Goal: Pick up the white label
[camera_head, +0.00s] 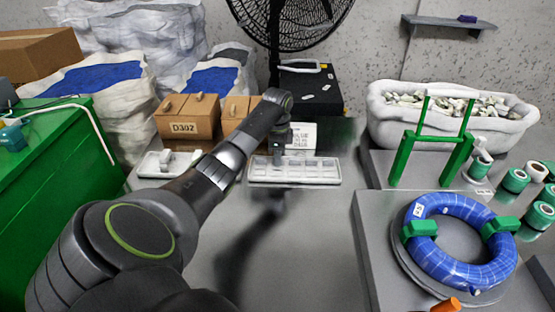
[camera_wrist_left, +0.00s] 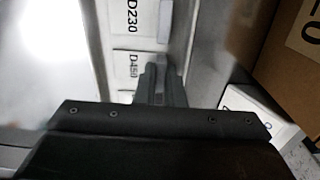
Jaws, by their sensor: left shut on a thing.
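My left gripper (camera_head: 280,153) points down over the white compartment tray (camera_head: 295,180) in the head view. In the left wrist view my left gripper (camera_wrist_left: 160,75) is shut on a thin pale piece, the white label (camera_wrist_left: 161,68), seen nearly edge-on between the fingers. White labels reading D230 (camera_wrist_left: 131,15) and D450 (camera_wrist_left: 132,66) show beside the fingers in the tray. The held label is mostly hidden by the fingers, and I cannot tell whether it touches the tray. My right gripper is not in view.
A white card with small print (camera_head: 303,137) stands behind the tray. Brown boxes (camera_head: 187,117) are at the left and a black case (camera_head: 311,90) at the back. A blue cable coil (camera_head: 458,268) lies at the right. The grey table in front is clear.

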